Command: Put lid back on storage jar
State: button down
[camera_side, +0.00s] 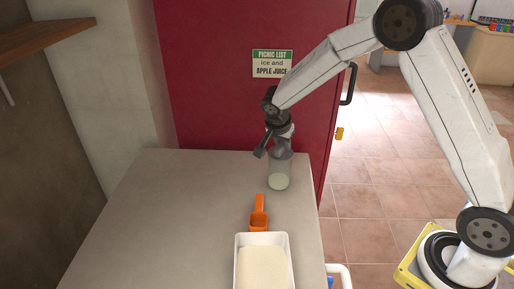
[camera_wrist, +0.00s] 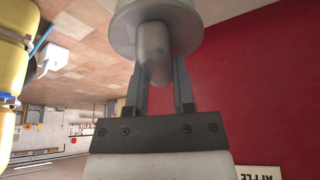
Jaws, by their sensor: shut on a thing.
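The storage jar (camera_side: 279,178) is clear glass with pale contents and stands upright on the grey counter near its right back edge. My gripper (camera_side: 277,143) is over the jar's mouth. In the wrist view my gripper (camera_wrist: 161,78) is shut on the grey knob of the round, pale lid (camera_wrist: 124,32). In the side view the lid is largely hidden by the fingers and blends with the jar's top. I cannot tell whether the lid touches the rim or is seated.
An orange scoop (camera_side: 259,217) lies on the counter (camera_side: 180,215) in front of the jar. A white tray (camera_side: 239,259) of pale powder is at the front. A red door (camera_side: 215,85) with a sign (camera_side: 272,63) stands behind. The left of the counter is clear.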

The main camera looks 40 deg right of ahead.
dwell(0.4)
grip_release()
jog(key=shift+r, duration=0.2)
dwell(0.3)
jog(key=shift+r, duration=3.3)
grip_shut()
